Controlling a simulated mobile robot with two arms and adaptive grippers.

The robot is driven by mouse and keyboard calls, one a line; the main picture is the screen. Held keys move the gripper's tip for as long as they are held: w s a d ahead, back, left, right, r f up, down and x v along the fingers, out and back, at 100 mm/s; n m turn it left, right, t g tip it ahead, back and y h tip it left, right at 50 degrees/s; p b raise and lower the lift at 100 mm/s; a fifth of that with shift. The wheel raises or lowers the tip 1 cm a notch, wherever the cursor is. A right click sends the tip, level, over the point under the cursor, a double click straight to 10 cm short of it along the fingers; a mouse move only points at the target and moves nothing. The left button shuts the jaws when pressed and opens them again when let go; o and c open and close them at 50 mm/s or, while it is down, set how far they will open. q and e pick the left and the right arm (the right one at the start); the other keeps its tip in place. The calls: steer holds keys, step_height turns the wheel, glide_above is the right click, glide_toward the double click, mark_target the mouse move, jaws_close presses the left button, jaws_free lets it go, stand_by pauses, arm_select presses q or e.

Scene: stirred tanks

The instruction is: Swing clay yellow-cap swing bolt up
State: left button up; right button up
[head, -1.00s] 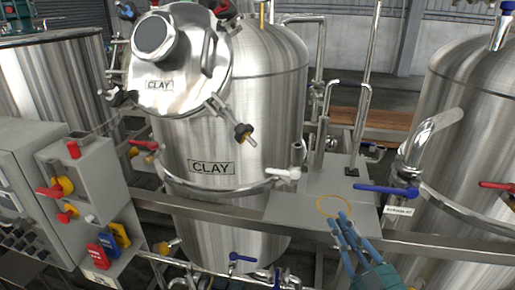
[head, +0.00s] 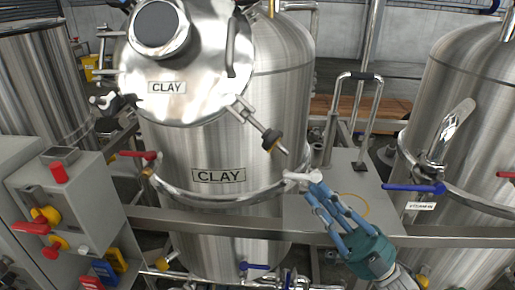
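The steel tank labelled CLAY (head: 218,150) stands in the middle, its round lid (head: 185,100) tilted toward me at the top. A swing bolt with a dark knob and a yellowish tip (head: 273,140) hangs down and right from the lid's lower right rim. My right gripper (head: 318,198) has blue fingers and a teal palm. Its fingertips are spread a little apart, just below a white-handled valve at the tank's right side, and it is below and right of the swing bolt, apart from it. Nothing shows between its fingers. My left gripper is not in view.
The white valve handle (head: 303,177) is very close to my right fingertips. A blue-handled valve (head: 413,188) is to the right. A grey control box (head: 65,205) stands at left.

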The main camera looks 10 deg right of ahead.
steer(key=p, duration=0.3)
glide_toward(268, 134)
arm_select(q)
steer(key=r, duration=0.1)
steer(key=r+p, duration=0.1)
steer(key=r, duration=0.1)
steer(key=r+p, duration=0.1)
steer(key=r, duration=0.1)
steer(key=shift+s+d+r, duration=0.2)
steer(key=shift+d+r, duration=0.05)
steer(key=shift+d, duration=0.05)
arm_select(e)
steer(key=x, duration=0.4)
steer(key=shift+w+d, duration=0.15)
jaws_close()
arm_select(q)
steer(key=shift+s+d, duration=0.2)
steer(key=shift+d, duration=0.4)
